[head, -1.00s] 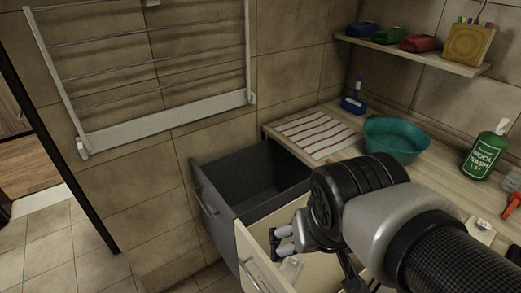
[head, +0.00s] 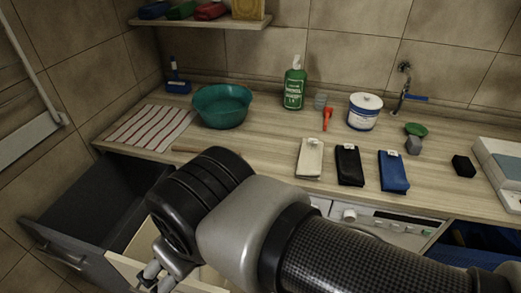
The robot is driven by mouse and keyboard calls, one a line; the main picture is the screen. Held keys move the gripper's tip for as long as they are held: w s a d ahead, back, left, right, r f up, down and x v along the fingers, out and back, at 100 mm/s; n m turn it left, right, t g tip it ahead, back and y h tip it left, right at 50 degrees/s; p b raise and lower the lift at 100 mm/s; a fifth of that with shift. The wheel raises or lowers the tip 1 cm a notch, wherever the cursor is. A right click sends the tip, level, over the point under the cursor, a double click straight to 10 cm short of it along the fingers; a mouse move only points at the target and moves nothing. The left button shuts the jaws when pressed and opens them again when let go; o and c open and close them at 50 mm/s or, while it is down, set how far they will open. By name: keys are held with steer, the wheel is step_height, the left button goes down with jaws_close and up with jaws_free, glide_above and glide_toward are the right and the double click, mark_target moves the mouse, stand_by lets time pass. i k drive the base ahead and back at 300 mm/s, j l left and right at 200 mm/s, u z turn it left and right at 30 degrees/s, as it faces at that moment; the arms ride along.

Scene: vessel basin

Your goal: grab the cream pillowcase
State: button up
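A folded cream cloth with a small tag, which looks like the cream pillowcase (head: 310,158), lies flat near the front edge of the counter. It is left of a black folded cloth (head: 349,166) and a blue folded cloth (head: 393,172). My gripper (head: 154,275) is at the lower left, over the open drawers and well away from the cream cloth. Its fingertips are small and partly hidden by my wrist, so I cannot tell how far apart they are. I see nothing held in it.
On the wooden counter (head: 260,150) stand a teal basin (head: 222,108), green bottle (head: 294,85), white tub (head: 364,112) and tap (head: 403,88). A striped cloth (head: 150,127) lies left. A grey drawer (head: 85,215) and a pale drawer (head: 140,240) stand open below.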

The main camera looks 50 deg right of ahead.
mark_target(308, 167)
steer(key=z, duration=2.1)
steer(key=i+l, duration=0.2)
steer(key=i, duration=0.2)
steer(key=i+l+z, duration=0.1)
steer(key=i+l, duration=0.15)
steer(key=i, duration=0.15)
